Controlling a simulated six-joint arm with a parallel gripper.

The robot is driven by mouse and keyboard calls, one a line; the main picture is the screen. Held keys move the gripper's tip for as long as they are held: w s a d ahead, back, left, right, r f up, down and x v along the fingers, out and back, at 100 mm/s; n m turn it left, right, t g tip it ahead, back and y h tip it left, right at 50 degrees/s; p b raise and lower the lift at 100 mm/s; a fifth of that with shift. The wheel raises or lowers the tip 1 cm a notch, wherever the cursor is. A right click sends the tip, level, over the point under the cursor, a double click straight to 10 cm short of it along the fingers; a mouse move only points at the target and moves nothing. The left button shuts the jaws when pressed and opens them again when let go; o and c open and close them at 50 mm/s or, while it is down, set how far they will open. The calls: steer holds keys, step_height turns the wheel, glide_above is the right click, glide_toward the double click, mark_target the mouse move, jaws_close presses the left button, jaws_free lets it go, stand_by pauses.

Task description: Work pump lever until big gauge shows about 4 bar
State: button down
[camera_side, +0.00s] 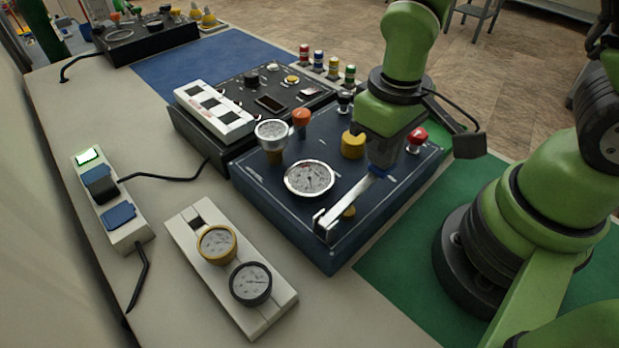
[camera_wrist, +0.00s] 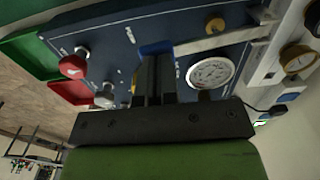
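The pump lever, a flat pale bar (camera_side: 345,201) with a blue grip (camera_side: 378,171), lies low across the near part of the dark blue panel (camera_side: 285,215). My gripper (camera_side: 376,166) is over the blue-grip end. In the wrist view its black fingers (camera_wrist: 156,75) are close together, with the blue grip (camera_wrist: 155,48) just past their tips. They look to be against the grip, not around it. The big white gauge (camera_side: 309,179) faces up left of the lever; it also shows in the wrist view (camera_wrist: 210,73). Its numbers are too small to read.
A smaller gauge (camera_side: 271,133), an orange knob (camera_side: 301,117), a yellow knob (camera_side: 353,144) and a red knob (camera_side: 417,138) stand up from the panel. A white block (camera_side: 213,281) with two gauges lies in front, and a power strip (camera_side: 121,217) at left.

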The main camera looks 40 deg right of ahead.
steer(key=shift+f, duration=1.35)
steer(key=shift+r, duration=1.9)
steer(key=shift+f, duration=1.9)
steer(key=shift+r, duration=1.9)
steer(key=shift+f, duration=1.9)
steer(key=shift+r, duration=1.9)
